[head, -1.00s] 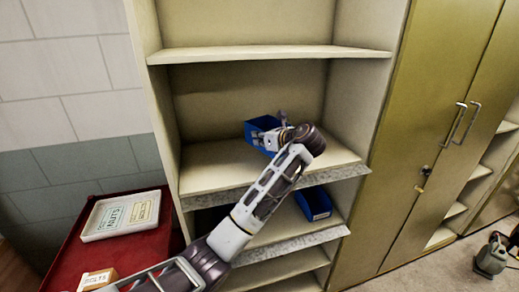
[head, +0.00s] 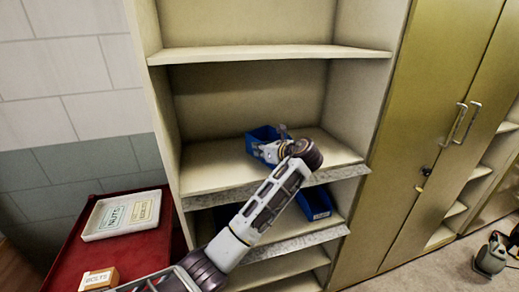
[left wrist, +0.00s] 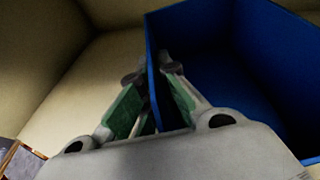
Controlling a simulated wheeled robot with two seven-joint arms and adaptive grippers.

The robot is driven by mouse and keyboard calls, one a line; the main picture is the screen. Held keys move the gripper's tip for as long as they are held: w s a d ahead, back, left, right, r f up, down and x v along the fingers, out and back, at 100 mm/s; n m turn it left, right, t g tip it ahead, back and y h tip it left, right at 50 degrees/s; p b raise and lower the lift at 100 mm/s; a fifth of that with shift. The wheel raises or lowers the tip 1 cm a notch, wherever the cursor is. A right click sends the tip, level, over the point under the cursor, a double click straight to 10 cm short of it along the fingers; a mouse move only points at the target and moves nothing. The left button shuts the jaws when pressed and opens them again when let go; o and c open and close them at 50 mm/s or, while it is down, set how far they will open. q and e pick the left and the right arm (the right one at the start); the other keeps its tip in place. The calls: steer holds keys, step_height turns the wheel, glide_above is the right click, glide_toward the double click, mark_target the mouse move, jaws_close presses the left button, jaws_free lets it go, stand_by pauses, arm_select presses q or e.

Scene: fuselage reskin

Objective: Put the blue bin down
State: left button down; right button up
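The blue bin (head: 259,136) is over the middle shelf (head: 215,172) of the open cabinet, roughly level. I cannot tell whether its base touches the shelf. My left gripper (head: 283,132) reaches in from the front and hides part of the bin. In the left wrist view the two fingers of my left gripper (left wrist: 152,75) are on either side of one wall of the blue bin (left wrist: 215,60), pinching it. The inside of the bin that shows is dark. My right gripper is not in view.
Another blue bin (head: 317,204) sits on the shelf below. An upper shelf (head: 270,53) spans above. The middle shelf is bare left of the bin. A red surface (head: 62,247) at left carries a tray (head: 122,214) and a small box (head: 98,279). Closed cabinet doors (head: 420,120) stand right.

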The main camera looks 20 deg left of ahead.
arm_select(q)
steer(key=c, duration=2.1)
jaws_free()
steer(key=o, duration=0.5)
steer(key=shift+c, duration=0.2)
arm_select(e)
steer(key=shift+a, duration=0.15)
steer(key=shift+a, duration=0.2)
arm_select(q)
steer(key=b+v, duration=0.1)
steer(key=v, duration=1)
steer(key=shift+s+d+r, duration=0.2)
steer(key=shift+s+d, duration=0.1)
steer(key=shift+d, duration=0.15)
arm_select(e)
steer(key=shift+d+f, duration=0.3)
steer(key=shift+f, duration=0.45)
